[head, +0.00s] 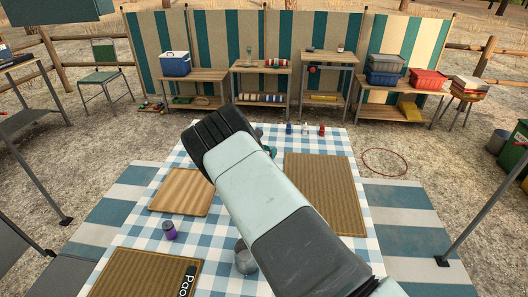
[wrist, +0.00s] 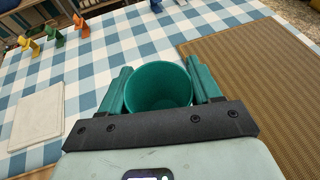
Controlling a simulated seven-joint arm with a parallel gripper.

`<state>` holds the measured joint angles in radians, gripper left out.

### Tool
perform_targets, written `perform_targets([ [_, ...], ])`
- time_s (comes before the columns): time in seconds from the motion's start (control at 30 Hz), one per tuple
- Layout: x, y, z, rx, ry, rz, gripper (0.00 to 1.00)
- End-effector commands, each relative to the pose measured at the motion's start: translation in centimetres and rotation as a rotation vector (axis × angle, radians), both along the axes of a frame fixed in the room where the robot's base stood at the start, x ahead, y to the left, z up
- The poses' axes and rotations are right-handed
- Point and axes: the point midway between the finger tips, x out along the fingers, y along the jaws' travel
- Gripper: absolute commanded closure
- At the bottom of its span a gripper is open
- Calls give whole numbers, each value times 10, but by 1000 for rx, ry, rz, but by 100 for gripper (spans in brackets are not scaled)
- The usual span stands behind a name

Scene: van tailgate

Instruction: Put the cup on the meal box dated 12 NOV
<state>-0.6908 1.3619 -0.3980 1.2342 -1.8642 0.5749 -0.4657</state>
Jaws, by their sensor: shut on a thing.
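A teal-green cup (wrist: 158,82) stands between the two green fingers of my gripper (wrist: 160,92) in the wrist view. The gripper is shut on it, with a finger on each side. I look down into its open mouth, and it appears empty. A flat pale square item (wrist: 38,116) lies on the cloth to the left in the wrist view; I cannot tell whether it is a meal box. No 12 NOV date is readable in either view. In the head view, my arm hides most of the gripper and cup.
The checked tablecloth (head: 140,228) carries a ribbed brown mat (head: 325,190), a wooden board (head: 182,192), a lettered mat (head: 140,278), a purple can (head: 169,230) and a metal cup (head: 245,260). Small coloured items, including a red one (head: 321,130), stand along the far edge.

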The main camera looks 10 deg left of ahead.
Motion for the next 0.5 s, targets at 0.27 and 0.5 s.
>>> perform_targets([
  [0.27,0,1,-1,0,-1,1,66],
  [0.5,0,1,-2,0,-1,1,12],
])
